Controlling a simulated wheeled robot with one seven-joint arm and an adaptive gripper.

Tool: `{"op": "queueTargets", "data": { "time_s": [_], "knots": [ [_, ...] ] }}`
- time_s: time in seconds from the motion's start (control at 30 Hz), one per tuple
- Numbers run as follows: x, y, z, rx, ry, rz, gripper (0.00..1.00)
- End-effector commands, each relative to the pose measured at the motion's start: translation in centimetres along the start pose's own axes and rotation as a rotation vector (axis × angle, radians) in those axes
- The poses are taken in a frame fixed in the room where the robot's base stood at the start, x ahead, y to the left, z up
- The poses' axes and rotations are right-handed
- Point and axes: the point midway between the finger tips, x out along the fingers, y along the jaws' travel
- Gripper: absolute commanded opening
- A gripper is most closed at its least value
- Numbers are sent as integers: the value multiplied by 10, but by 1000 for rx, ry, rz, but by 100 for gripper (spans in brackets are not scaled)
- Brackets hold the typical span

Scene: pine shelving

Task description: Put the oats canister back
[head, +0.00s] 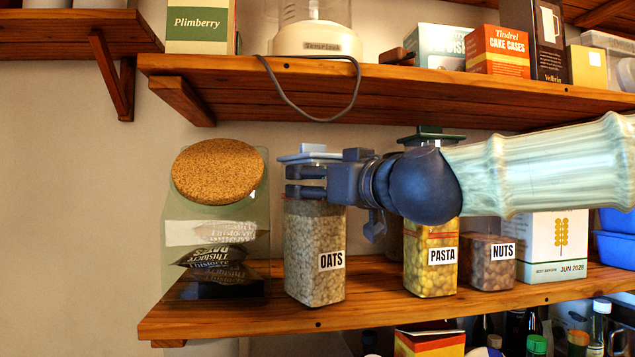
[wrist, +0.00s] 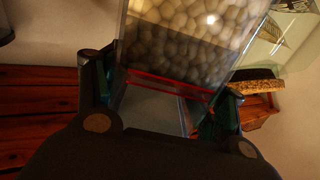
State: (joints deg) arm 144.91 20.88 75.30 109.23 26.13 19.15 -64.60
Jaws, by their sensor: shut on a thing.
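The oats canister (head: 314,255) is a clear square container of pale flakes with an "OATS" label and a light blue-grey lid.
The lower shelf (head: 230,317) also holds a cork-topped glass jar (head: 216,240) at left, and the pasta canister (head: 432,265), nuts canister (head: 488,265) and a white box (head: 558,245) at right. The upper shelf (head: 400,88) overhangs, with a cable loop (head: 318,118) dangling above my gripper.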

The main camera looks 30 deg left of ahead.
Motion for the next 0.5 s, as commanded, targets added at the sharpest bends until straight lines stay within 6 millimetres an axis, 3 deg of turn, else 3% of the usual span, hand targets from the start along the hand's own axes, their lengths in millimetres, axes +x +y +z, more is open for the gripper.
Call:
{"op": "queueTargets", "data": {
  "time_s": [0.03, 0.17, 0.5],
  "knots": [
    [0, 0, 1, 0, 0, 0, 74],
    [0, 0, 1, 0, 0, 0, 96],
    [0, 0, 0, 0, 0, 0, 96]
  ]
}}
